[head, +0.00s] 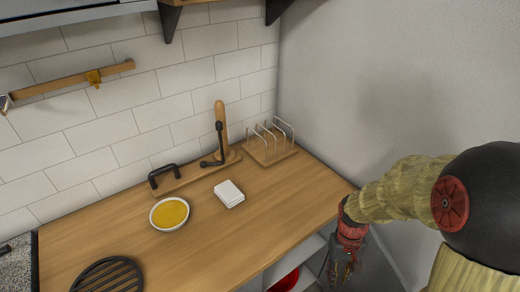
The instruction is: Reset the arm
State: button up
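My arm reaches in from the right side of the head view. My gripper (343,270) hangs at its end, pointing down, just off the front right edge of the wooden counter (255,225). It touches nothing that I can see. The fingers are small and dark here, and I cannot tell how far apart they are. I see nothing held between them.
On the counter are a bowl of yellow content (169,213), a white box (229,193), a wooden rack with wire loops (269,150) and a round black trivet (108,275). A red object (286,281) sits on a shelf below. A grey wall stands right.

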jog(key=s+a+r+t, duration=0.1)
jog(key=s+r+t, duration=0.1)
jog(key=r, duration=0.7)
jog(key=s+a+r+t, duration=0.2)
jog(key=s+r+t, duration=0.1)
jog(key=r, duration=0.6)
jog(key=s+a+r+t+p, duration=0.1)
jog(key=s+r+t, duration=0.1)
jog(key=r, duration=0.7)
jog(key=shift+s+a+r+t, duration=0.15)
jog(key=shift+a+r+t, duration=0.05)
jog(key=shift+a+t, duration=0.2)
jog(key=shift+a, duration=0.1)
